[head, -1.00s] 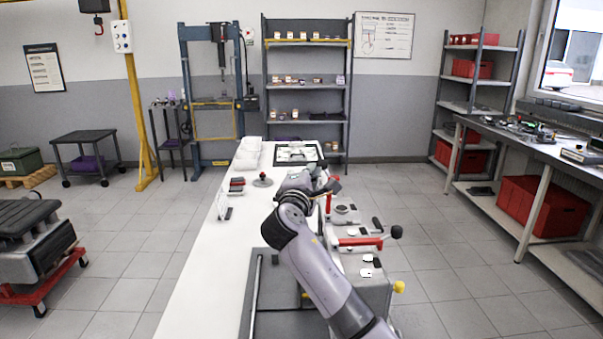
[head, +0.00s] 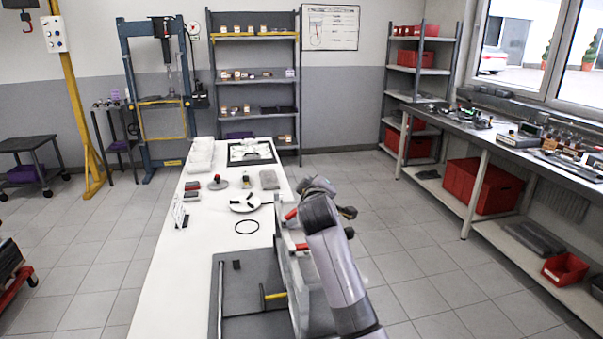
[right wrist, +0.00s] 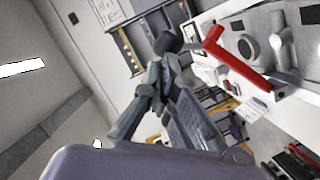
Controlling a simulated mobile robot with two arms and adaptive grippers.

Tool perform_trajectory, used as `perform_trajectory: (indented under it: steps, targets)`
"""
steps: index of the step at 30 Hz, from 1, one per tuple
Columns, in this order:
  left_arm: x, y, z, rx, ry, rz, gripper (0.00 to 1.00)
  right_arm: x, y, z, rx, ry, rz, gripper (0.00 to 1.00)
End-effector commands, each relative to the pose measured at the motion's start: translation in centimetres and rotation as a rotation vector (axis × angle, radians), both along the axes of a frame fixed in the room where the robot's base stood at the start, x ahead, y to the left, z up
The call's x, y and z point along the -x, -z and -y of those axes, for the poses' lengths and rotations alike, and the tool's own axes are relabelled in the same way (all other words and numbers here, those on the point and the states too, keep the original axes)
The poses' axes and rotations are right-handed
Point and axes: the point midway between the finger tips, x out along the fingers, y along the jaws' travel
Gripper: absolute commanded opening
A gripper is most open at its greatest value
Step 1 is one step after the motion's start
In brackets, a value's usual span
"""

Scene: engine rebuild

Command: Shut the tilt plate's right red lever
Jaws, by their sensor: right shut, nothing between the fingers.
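The tilt plate (head: 287,279) stands steeply at the right edge of the white bench in the head view, seen nearly edge-on. Two red levers show on it, a farther one (head: 290,214) and a nearer one (head: 301,247), partly behind my right arm. In the right wrist view, a red lever (right wrist: 236,62) stands out from the plate's pale face (right wrist: 285,65), right of my gripper. My right gripper (right wrist: 167,75) is shut and empty, apart from that lever in the picture. In the head view it (head: 347,212) is small, beyond the arm. My left gripper is not in view.
A black ring (head: 247,227), a pale disc (head: 244,203) and small parts lie on the bench (head: 185,270). A side bench (head: 500,152) with red bins stands at right. The tiled floor between the benches is clear.

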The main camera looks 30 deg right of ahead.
Motion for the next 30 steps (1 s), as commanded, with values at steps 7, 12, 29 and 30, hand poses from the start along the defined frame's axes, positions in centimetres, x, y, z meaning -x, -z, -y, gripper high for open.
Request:
perform_trajectory:
  steps: [7, 12, 29, 30]
  targets:
    - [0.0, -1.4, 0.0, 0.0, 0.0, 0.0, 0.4, 0.8, 2.1, 2.7, -0.221, 0.002, 0.061, 0.0]
    - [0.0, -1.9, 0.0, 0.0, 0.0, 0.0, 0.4, 1.1, 3.8, 3.9, -0.352, 0.001, 0.098, 0.0]
    - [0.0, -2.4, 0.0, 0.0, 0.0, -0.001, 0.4, 1.6, 6.7, 5.4, -0.566, 0.0, 0.162, 0.0]
    - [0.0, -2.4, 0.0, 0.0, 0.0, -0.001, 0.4, 1.6, 6.8, 5.4, -0.57, 0.0, 0.164, 0.0]
